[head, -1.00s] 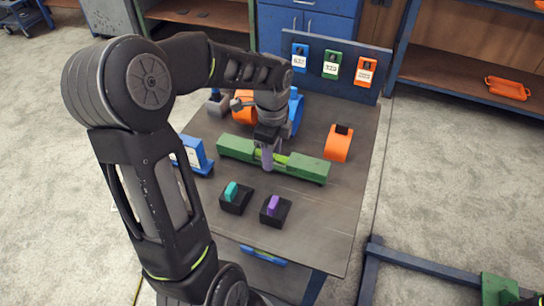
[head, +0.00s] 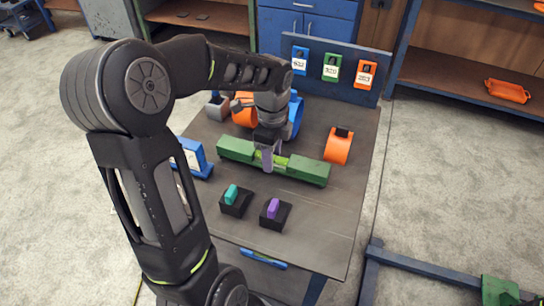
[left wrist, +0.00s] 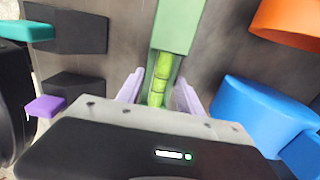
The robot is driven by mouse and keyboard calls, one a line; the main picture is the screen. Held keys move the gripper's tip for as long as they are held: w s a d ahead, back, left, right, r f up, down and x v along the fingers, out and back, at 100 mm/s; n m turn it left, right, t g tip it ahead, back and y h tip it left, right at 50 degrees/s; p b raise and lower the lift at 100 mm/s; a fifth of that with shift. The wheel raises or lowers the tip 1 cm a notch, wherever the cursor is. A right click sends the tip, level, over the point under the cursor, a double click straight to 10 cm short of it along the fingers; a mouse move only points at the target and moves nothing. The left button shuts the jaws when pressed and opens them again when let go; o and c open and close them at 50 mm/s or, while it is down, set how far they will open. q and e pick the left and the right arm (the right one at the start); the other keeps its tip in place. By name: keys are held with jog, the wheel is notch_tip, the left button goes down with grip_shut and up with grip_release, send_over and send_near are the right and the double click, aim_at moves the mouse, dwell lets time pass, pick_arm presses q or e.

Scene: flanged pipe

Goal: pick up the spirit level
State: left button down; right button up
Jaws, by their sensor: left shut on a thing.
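The spirit level is a long green bar (head: 308,169) lying across the middle of the table in the head view, with a yellow-green vial near its centre. It also shows in the left wrist view (left wrist: 178,28), running up between the fingers with the vial in sight. My left gripper (head: 267,160) reaches down over the level's middle and is shut on it. In the left wrist view its pale purple fingers (left wrist: 160,95) stand on both sides of the level. Whether the level touches the table is hard to tell. My right gripper is not in view.
Two black blocks with a teal piece (head: 231,194) and a purple piece (head: 273,207) sit at the front. The front right tabletop is clear.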

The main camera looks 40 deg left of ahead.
pick_arm(q)
notch_tip(320, 180, up, 10)
jog(key=shift+f, duration=0.15)
dwell(0.7)
